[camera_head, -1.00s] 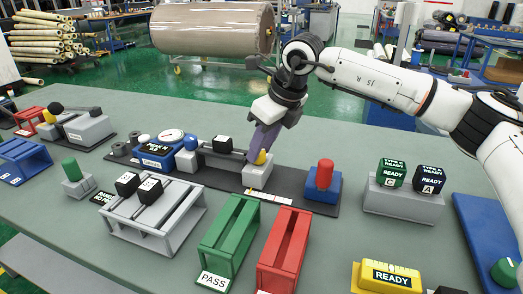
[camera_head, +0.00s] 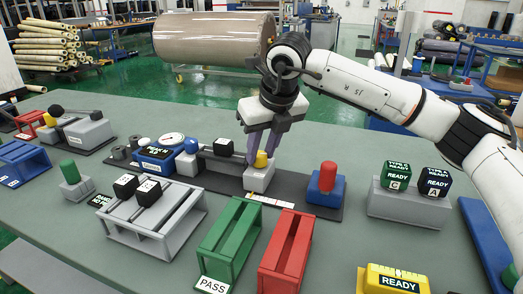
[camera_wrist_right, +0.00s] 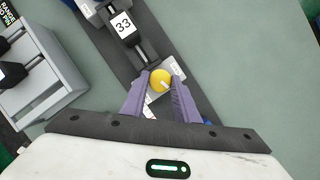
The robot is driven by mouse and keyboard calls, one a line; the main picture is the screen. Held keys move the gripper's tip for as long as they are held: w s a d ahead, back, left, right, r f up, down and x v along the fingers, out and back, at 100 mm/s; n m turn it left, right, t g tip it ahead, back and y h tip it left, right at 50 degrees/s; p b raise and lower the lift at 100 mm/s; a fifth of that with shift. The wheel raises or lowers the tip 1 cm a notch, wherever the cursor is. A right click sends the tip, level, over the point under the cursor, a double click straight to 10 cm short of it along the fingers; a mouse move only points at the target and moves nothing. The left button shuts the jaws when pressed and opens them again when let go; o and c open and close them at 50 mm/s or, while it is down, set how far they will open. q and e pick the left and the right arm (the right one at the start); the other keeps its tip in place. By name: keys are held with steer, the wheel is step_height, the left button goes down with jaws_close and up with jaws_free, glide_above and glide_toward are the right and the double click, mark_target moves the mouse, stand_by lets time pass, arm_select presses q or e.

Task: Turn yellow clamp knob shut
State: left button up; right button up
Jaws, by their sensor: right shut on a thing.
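The yellow clamp knob (camera_head: 261,160) stands on a small light block (camera_head: 258,180) on the dark strip fixture. My right gripper (camera_head: 260,157) points down at the knob with its purple fingers either side of it. In the right wrist view the knob (camera_wrist_right: 161,79) sits between the fingertips (camera_wrist_right: 161,82), which are shut on it. A black block marked 33 (camera_wrist_right: 123,23) stands along the strip beyond the knob. My left gripper does not show.
A red knob on a blue block (camera_head: 326,180) stands right of the clamp. A blue gauge unit (camera_head: 155,156) stands to the left. Green (camera_head: 229,243) and red (camera_head: 287,252) racks lie in front. A pedestal with two READY cubes (camera_head: 408,205) stands at the right.

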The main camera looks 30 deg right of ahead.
steer(key=shift+r, duration=0.1)
steer(key=o, duration=1.1)
steer(key=shift+c, duration=0.2)
steer(key=v, duration=1)
steer(key=shift+s, duration=0.15)
